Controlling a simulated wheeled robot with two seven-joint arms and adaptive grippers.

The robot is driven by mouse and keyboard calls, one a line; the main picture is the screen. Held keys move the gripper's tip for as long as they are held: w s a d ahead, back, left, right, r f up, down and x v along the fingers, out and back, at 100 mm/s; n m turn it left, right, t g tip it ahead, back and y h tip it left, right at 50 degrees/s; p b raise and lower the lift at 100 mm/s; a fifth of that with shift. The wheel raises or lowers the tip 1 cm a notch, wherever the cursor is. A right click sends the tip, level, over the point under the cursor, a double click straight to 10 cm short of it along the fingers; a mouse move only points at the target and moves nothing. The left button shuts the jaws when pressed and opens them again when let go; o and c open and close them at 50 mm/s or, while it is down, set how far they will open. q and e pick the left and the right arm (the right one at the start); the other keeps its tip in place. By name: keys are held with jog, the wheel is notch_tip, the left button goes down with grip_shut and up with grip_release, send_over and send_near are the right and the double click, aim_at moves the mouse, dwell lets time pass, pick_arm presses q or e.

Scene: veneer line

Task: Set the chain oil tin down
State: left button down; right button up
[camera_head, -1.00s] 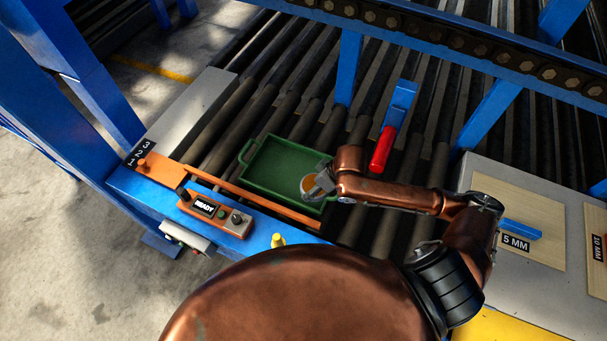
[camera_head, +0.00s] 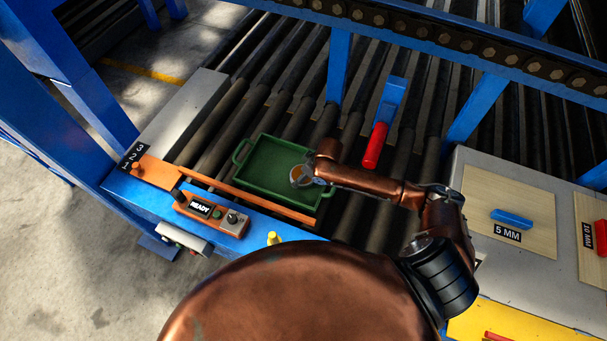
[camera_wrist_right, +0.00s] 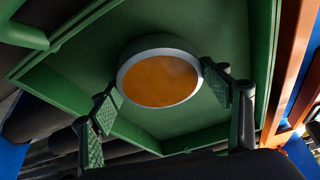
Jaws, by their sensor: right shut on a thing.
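The chain oil tin (camera_head: 299,176) is a small round grey tin with an orange-brown top. In the head view it is at the right part of the green tray (camera_head: 258,157). My right gripper (camera_head: 309,173) reaches in from the right and is shut on the tin. In the right wrist view the tin (camera_wrist_right: 158,80) is between the two padded fingers of the gripper (camera_wrist_right: 162,92), with the green tray (camera_wrist_right: 120,25) behind it. I cannot tell whether the tin's base touches the tray floor. My left gripper is not in view.
The tray lies on dark rollers (camera_head: 215,125), beside an orange rail (camera_head: 250,196) and a READY control box (camera_head: 209,211). A red-handled blue lever (camera_head: 377,145) stands behind my right arm. A grey table with veneer sheets (camera_head: 510,215) is at the right. The tray's left half is clear.

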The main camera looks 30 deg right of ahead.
jog(key=shift+f, duration=0.1)
jog(key=o, duration=1.5)
jog(key=v, duration=1.2)
